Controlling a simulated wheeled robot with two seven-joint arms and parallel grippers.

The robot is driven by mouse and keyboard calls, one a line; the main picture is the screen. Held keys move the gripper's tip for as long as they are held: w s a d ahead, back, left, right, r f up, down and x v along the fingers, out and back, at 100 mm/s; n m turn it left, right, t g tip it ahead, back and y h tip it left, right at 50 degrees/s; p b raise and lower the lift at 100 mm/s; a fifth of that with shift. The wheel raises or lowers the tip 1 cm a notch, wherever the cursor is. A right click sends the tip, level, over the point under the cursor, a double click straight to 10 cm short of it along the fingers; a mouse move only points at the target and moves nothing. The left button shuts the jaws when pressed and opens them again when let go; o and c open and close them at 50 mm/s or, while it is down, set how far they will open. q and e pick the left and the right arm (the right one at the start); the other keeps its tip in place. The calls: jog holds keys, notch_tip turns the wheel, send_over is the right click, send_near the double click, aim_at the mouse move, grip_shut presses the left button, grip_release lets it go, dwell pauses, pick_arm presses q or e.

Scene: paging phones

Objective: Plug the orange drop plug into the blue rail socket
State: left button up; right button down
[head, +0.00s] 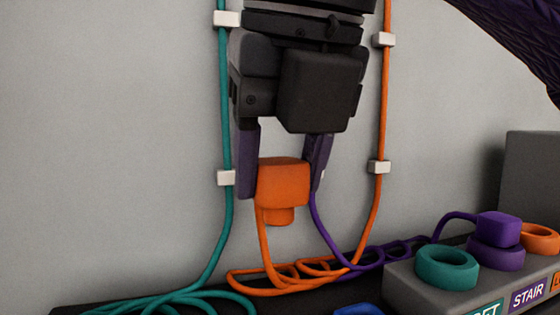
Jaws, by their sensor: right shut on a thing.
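The orange drop plug (283,183) is a blocky orange body with a shorter round end pointing down. My right gripper (283,165) comes down from the top and is shut on the plug, one finger on each side. The plug hangs upright in the air in front of the grey wall. Its orange cord drops from it to loose coils (290,280) below. A blue piece (358,310) shows at the bottom edge, mostly cut off; I cannot tell whether it is the blue rail socket. My left gripper is out of view.
A grey box (405,282) at lower right carries teal (447,266), purple (495,256) and orange (540,238) rings. A purple plug (497,229) sits on the purple ring. Teal (225,120) and orange (384,110) cords run down the wall through white clips. Teal coils (185,298) lie lower left.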

jog(key=shift+f, duration=0.1)
jog(key=shift+w+d, duration=0.15)
jog(key=shift+d, duration=0.2)
jog(key=w+d, duration=0.2)
jog(key=d, duration=0.5)
